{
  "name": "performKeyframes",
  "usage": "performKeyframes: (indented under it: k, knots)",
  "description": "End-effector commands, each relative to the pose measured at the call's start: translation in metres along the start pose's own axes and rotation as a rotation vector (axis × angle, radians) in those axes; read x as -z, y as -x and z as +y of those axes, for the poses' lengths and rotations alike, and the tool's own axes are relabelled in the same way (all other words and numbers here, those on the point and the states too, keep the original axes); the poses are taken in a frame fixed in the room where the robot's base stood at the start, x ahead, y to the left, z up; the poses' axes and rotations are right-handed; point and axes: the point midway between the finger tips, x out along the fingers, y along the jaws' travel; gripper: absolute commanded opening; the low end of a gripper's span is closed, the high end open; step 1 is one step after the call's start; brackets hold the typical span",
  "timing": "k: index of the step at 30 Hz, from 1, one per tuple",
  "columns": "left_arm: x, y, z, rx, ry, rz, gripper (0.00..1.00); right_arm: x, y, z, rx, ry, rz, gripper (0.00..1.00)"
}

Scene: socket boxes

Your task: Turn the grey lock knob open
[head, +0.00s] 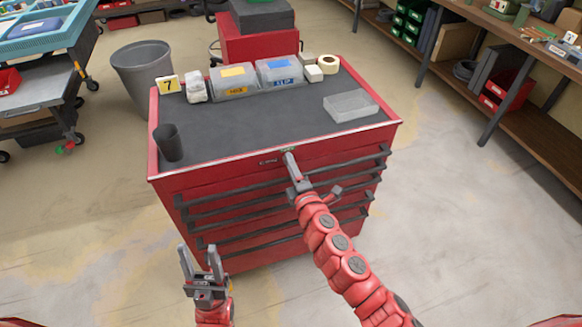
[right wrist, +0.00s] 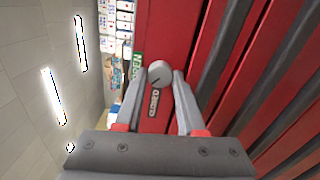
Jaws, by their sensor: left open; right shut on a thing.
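The grey lock knob (right wrist: 160,74) is a round knob on the red front of the tool cabinet (head: 165,185). My right gripper (right wrist: 158,80) is shut on it, one finger on each side. A dark line on the knob's face slants toward the "CLOSED" label (right wrist: 154,103). A green label (right wrist: 137,66) lies left of the knob in the right wrist view. In the head view my right gripper (head: 289,158) reaches the top of the cabinet front and hides the knob. My left gripper (head: 199,250) is open and empty, low in front of the cabinet.
Dark drawer handles (head: 235,208) run across the cabinet front below the knob. On the cabinet top stand a dark cup (head: 168,143), clear bins (head: 233,82) and a grey block (head: 350,106).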

Motion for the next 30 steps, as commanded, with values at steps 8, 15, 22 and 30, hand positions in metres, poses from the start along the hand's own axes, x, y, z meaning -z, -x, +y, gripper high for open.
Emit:
performKeyframes:
  k: [8, 15, 22, 30]
  knots:
    - [-0.0008, 0.0047, 0.0002, 0.000, 0.000, 0.000, 0.50, -0.0023, 0.0000, -0.0006, 0.000, -0.263, -0.005, 0.00]
    - [-0.0010, 0.0062, 0.0003, 0.000, 0.000, 0.000, 0.50, -0.0016, 0.0002, -0.0007, 0.000, -0.488, -0.004, 0.00]
    - [-0.0011, 0.0066, 0.0003, 0.000, 0.000, 0.000, 0.50, -0.0016, 0.0004, -0.0011, 0.001, -0.673, -0.005, 0.00]
    - [-0.0011, 0.0068, 0.0003, 0.000, 0.000, 0.000, 0.50, -0.0013, 0.0004, -0.0016, 0.002, -0.817, -0.005, 0.00]
